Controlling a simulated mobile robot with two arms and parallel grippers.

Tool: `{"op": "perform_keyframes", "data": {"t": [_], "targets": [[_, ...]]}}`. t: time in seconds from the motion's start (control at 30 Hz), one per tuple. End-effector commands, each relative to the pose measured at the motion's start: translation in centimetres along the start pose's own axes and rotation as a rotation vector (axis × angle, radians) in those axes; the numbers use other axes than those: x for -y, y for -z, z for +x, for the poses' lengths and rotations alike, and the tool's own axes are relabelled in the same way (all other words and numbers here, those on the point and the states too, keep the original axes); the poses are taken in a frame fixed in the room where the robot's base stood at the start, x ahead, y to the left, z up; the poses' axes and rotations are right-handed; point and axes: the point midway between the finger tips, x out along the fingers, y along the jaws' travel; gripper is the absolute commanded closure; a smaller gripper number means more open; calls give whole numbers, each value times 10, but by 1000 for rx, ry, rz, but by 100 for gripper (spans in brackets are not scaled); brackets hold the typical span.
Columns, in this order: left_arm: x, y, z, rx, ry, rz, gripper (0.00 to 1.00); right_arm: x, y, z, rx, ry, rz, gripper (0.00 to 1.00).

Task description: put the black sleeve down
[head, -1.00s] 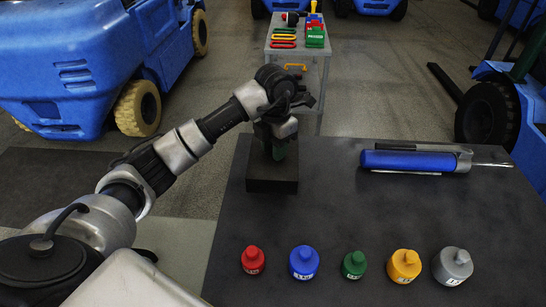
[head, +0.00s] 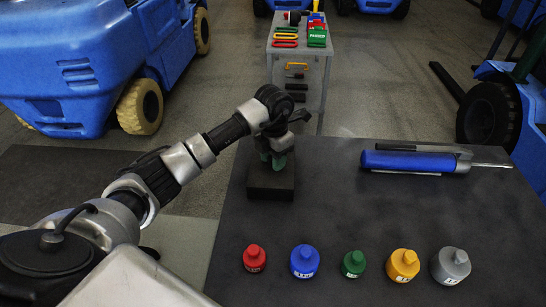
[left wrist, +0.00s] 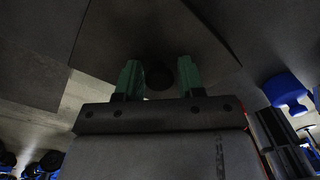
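A black block (head: 271,184) stands on the dark table near its back left edge. My left gripper (head: 273,162) points down over it, its green fingers apart just above the block's top. In the left wrist view the two green fingers (left wrist: 159,80) stand on either side of a dark round thing (left wrist: 158,77), which looks like the black sleeve's end. Narrow gaps seem to show beside it. In the head view the sleeve cannot be told apart from the dark block and fingers. My right gripper is not in view.
Red (head: 254,258), blue (head: 304,261), green (head: 353,264), yellow (head: 403,266) and grey (head: 451,266) weights line the table's front. A blue cylindrical tool (head: 415,161) lies at the back right. A grey cart (head: 299,92) stands behind. The table's middle is clear.

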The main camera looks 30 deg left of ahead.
Motion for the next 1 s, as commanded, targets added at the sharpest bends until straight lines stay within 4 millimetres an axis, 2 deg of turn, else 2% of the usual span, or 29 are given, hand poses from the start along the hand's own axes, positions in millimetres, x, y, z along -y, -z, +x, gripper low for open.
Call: {"op": "perform_keyframes", "data": {"t": [0.03, 0.1, 0.3, 0.47, 0.57, 0.83, 1.0], "targets": [[0, 0, 0, -1, -1, -2, 53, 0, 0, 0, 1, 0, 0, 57], [0, 0, 0, -1, 0, -2, 46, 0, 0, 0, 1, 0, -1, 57], [0, 0, 0, -2, 0, -2, 46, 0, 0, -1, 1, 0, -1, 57], [-1, 0, -11, 1, -2, -2, 46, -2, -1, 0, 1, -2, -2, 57], [-2, 0, -28, 3, -3, -3, 46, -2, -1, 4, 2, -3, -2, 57], [-1, 0, -90, 3, -4, -2, 46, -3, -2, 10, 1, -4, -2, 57], [-1, 0, -114, 0, -3, -2, 46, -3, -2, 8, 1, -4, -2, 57]]}}
